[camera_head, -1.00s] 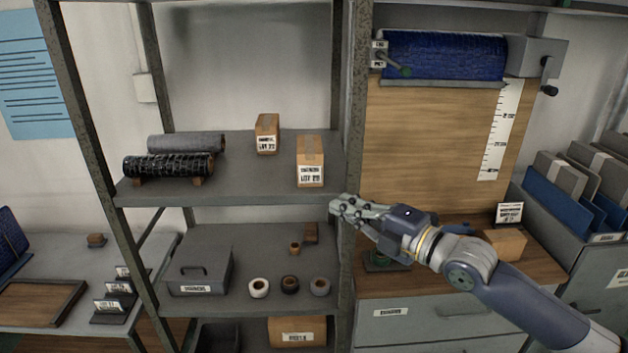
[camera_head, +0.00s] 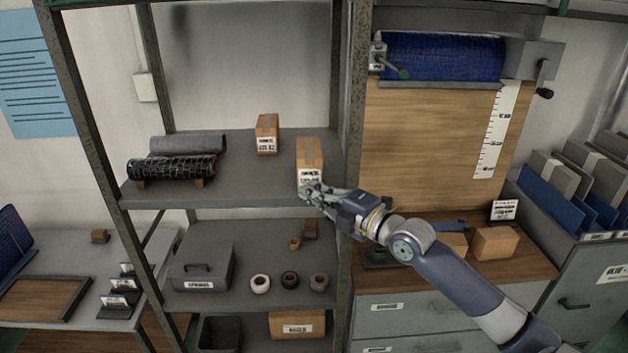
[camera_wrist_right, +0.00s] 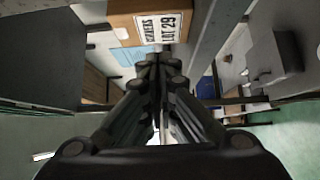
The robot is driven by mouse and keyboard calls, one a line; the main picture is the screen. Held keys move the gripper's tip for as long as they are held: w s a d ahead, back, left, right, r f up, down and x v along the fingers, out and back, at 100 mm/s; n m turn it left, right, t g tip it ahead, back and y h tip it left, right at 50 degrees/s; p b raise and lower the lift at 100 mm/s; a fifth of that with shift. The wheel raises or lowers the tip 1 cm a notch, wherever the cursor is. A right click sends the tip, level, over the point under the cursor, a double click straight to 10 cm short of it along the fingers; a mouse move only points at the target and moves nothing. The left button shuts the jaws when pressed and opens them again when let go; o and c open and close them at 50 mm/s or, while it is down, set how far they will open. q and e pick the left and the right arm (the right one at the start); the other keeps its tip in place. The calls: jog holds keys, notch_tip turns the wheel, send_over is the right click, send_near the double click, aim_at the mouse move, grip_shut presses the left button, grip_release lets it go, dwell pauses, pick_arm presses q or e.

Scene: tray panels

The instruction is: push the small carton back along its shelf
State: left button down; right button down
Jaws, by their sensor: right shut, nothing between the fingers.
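Two small cartons stand on the upper shelf (camera_head: 240,192). The nearer carton (camera_head: 310,153) is upright at the front right, close to the post, with a white label on its front. The other carton (camera_head: 267,134) stands farther back and to its left. My right gripper (camera_head: 306,190) is shut and empty, its fingertips at the lower front of the nearer carton, covering part of the label. In the right wrist view the closed fingers (camera_wrist_right: 158,65) point at the labelled carton (camera_wrist_right: 155,22); whether they touch it I cannot tell. My left gripper is not in view.
Dark rolls (camera_head: 172,168) lie at the left of the upper shelf. A grey post (camera_head: 347,150) rises just right of the nearer carton. The shelf behind that carton is clear. The lower shelf holds a grey box (camera_head: 203,262) and several small rolls.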

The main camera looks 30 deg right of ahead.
aim_at(311, 177)
jog(key=shift+w+d, duration=0.7)
jog(key=shift+w, duration=0.35)
jog(key=w+b, duration=0.1)
jog(key=b, duration=0.1)
jog(key=w+d+b, duration=0.1)
jog(key=b, duration=0.1)
jog(key=shift+f, duration=0.3)
jog(key=shift+w+d+r+b, duration=0.2)
jog(key=shift+w+d+b, duration=0.2)
jog(key=shift+w+b, duration=0.15)
jog(key=shift+s+r, duration=0.1)
